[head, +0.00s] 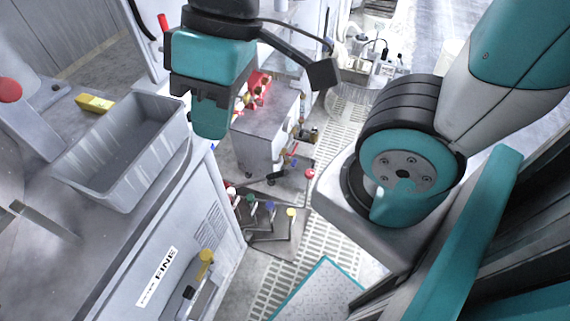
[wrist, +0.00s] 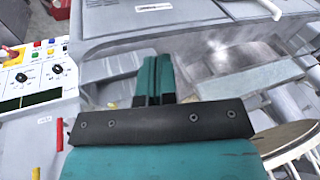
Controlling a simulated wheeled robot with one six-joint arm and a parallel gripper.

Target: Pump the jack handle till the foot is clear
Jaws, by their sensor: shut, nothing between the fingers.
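My gripper (head: 211,122) hangs at the upper middle of the head view, fingers together and empty, above the aisle side of the grey bench. In the wrist view its teal fingers (wrist: 154,78) are side by side and touch nothing. I cannot tell for certain which part is the jack handle. A red-knobbed lever (head: 310,174) stands low by the grey cabinet, near a dark low part (head: 276,178) on the floor. Several levers with coloured knobs, one yellow (head: 291,212), stand in front of it. The foot cannot be made out. My gripper is apart from all these levers.
A grey open bin (head: 120,150) and a yellow block (head: 95,103) sit on the bench at left. A grey cabinet (head: 262,140) carries red and white items. The perforated floor strip (head: 335,135) is clear. The wrist view shows a control panel (wrist: 38,75) at left.

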